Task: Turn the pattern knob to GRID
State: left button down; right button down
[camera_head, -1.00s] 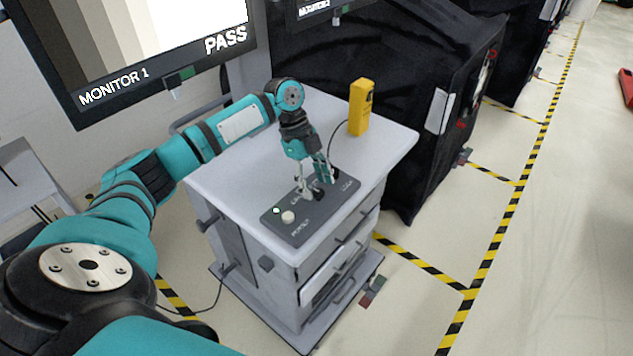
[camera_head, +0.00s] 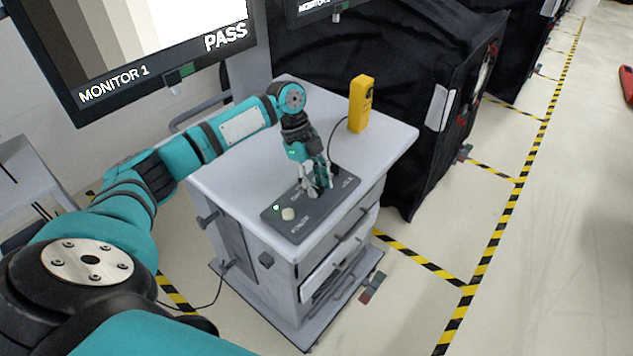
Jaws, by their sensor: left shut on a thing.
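A dark control panel (camera_head: 310,216) lies on top of the grey cart near its front edge. A round pale button (camera_head: 288,214) and a small lit green light (camera_head: 277,207) sit at its left end. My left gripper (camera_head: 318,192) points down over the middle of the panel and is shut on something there. The knob itself is hidden by the fingers, so its pointer cannot be read. The printed labels are too small to read. Monitor 1 (camera_head: 150,50) shows grey and tan vertical bars and the word PASS. My right gripper is not in view.
A yellow handheld device (camera_head: 360,104) stands on the grey cart (camera_head: 228,172) behind the gripper, with a dark cable. A black covered cart (camera_head: 400,110) stands behind at the right.

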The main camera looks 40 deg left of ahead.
pick_arm(q)
jog(key=shift+s+r+n+t+p, duration=0.1)
jog(key=shift+r+n+t+p, duration=0.15)
jog(key=shift+n+p, duration=0.6)
jog(key=n+t+p, duration=0.1)
jog(key=n+p, duration=0.3)
jog(key=shift+s+t+y+p, duration=0.1)
jog(key=shift+t+y+p, duration=0.2)
jog(key=shift+t+p, duration=0.05)
jog(key=shift+n+t+p, duration=0.5)
jog(key=shift+n+p, duration=0.65)
jog(key=shift+p, duration=0.1)
jog(key=shift+f+n+y+p, duration=0.15)
jog(key=shift+n+y+p, duration=0.15)
jog(key=shift+n+p, duration=0.15)
jog(key=c, duration=1)
grip_release()
jog(key=shift+f, duration=0.1)
jog(key=v, duration=1.2)
jog(key=shift+s, duration=0.1)
